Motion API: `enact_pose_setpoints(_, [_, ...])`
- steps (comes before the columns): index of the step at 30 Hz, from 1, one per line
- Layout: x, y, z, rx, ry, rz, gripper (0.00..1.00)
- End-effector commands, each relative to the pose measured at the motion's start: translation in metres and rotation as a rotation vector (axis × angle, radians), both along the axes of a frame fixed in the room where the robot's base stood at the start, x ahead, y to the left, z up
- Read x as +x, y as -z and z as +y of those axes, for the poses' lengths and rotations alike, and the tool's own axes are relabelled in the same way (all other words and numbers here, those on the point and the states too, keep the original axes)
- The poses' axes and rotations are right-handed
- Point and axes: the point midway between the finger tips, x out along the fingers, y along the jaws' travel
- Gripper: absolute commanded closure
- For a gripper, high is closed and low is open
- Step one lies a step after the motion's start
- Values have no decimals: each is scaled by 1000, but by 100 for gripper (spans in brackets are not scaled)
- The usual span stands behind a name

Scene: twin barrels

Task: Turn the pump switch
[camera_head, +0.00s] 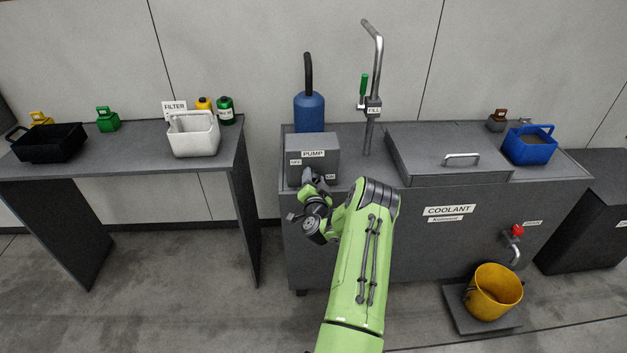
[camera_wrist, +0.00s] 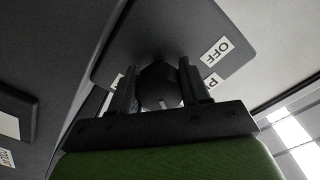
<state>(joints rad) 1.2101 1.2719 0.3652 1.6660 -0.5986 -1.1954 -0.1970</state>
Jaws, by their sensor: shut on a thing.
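The pump box (camera_head: 327,150) is a grey box labelled PUMP, with OFF and ON labels, on top of the coolant tank (camera_head: 420,225). The pump switch (camera_wrist: 159,88) is a dark round knob on the box face in the wrist view, with a pale mark at its edge. My gripper (camera_wrist: 158,90) has one finger on each side of the knob and is shut on it. The OFF label (camera_wrist: 216,51) shows to the upper right of the knob. In the head view my gripper (camera_head: 312,183) is in front of the box and hides the knob.
A blue pump cylinder (camera_head: 309,112) stands behind the box. A fill pipe (camera_head: 371,90) with a green lever rises to its right. The tank lid (camera_head: 445,152) has a handle. A yellow bucket (camera_head: 493,291) stands below a red-handled tap (camera_head: 517,231). A side table (camera_head: 235,150) stands left, across a gap.

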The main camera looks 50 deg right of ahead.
Motion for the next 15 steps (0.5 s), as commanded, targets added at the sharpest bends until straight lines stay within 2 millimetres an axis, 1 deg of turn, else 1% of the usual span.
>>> enact_pose_setpoints(15, [-1,0,-1,323,4,-370,84])
